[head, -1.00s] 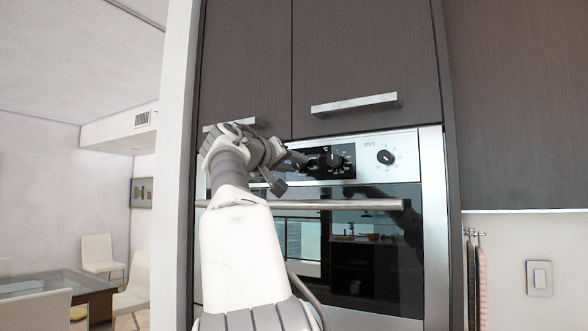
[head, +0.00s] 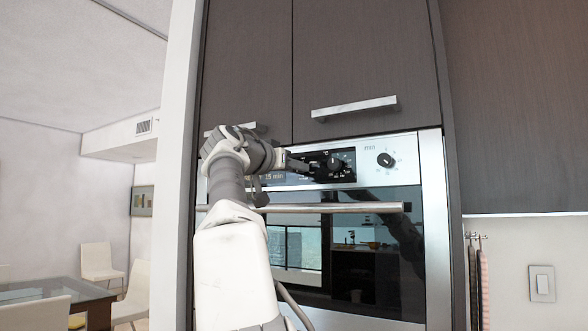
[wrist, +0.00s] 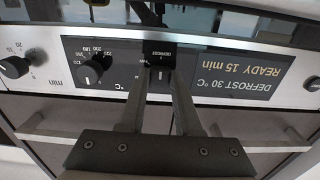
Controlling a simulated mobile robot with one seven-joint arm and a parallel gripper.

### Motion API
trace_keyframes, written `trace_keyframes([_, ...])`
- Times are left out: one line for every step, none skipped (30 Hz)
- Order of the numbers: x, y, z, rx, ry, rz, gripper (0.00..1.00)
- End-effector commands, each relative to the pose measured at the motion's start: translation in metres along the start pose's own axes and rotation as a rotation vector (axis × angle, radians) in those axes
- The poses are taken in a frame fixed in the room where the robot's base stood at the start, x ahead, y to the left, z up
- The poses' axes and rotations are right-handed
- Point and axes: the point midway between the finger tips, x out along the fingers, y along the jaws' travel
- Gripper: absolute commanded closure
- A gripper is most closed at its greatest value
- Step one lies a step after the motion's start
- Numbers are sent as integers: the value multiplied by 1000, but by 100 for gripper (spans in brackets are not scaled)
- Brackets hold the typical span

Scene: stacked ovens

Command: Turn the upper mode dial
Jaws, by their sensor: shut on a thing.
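The upper mode dial (wrist: 160,74) is a dark knob on the black strip of the oven's control panel. It shows between my fingertips in the wrist view, which is upside down. DEFROST is printed beside it. In the head view the dial is mostly hidden by my gripper (head: 301,165). My gripper (wrist: 159,90) is shut on the dial, with one finger on either side. The display (wrist: 235,73) next to it reads DEFROST 30 °C, READY 15 min.
The temperature dial (head: 335,163) sits close beside the mode dial, and the minute dial (head: 386,160) is farther right. The oven's bar handle (head: 335,207) runs below the panel. Dark cabinet doors (head: 360,60) with a handle (head: 354,108) are above.

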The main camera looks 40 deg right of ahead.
Motion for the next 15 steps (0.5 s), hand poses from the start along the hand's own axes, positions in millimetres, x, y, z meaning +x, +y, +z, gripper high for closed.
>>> trace_keyframes([0, 0, 1, 4, -3, 0, 100])
trace_keyframes([0, 0, 1, 5, -3, 0, 100])
trace_keyframes([0, 0, 1, 6, -3, 0, 100])
trace_keyframes([0, 0, 1, 6, -3, 0, 100])
trace_keyframes([0, 0, 1, 6, -3, 0, 100])
trace_keyframes([0, 0, 1, 6, -4, 0, 100])
trace_keyframes([0, 0, 1, 6, -4, 0, 100])
trace_keyframes([0, 0, 1, 6, -4, 0, 100])
trace_keyframes([0, 0, 1, 6, -4, 0, 100])
trace_keyframes([0, 0, 1, 6, -4, 0, 100])
trace_keyframes([0, 0, 1, 6, -4, 0, 100])
trace_keyframes([0, 0, 1, 6, -3, 0, 62])
trace_keyframes([0, 0, 1, 5, -3, 0, 57])
trace_keyframes([0, 0, 1, 5, -3, 0, 51])
trace_keyframes([0, 0, 1, 5, -3, 0, 44])
